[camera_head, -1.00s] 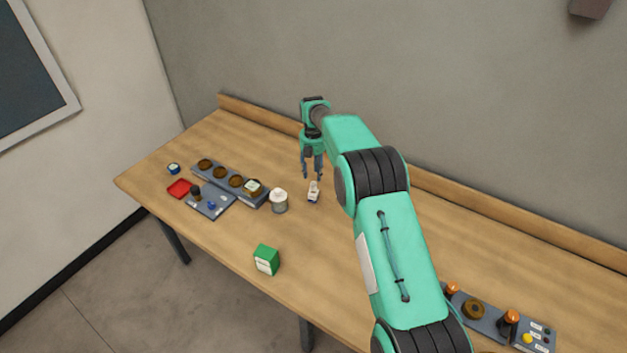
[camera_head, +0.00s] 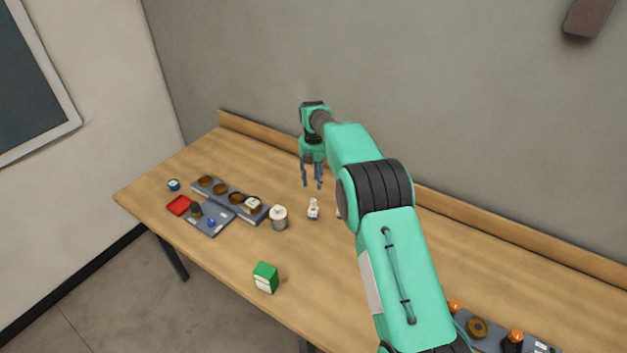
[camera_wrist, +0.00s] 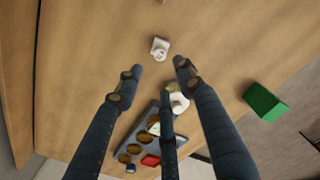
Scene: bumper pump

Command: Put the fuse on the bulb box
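A small white piece (camera_head: 313,210), which looks like the fuse, stands on the table; it also shows in the wrist view (camera_wrist: 160,48). My gripper (camera_head: 311,186) is above it with its fingers pointing down, spread and empty, and a gap shows between fingertips and piece. In the wrist view the fingers (camera_wrist: 157,70) are apart with nothing between them. A green box with a white lower part (camera_head: 265,278), which looks like the bulb box, stands near the table's front edge; its green side shows at the right of the wrist view (camera_wrist: 265,102). Its top looks bare.
A white-topped can (camera_head: 279,217) stands left of the white piece. Further left are a grey strip with round brown sockets (camera_head: 229,201), a grey panel (camera_head: 214,224), a red tray (camera_head: 178,205) and a small blue item (camera_head: 173,184). Another panel (camera_head: 490,341) lies at lower right.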

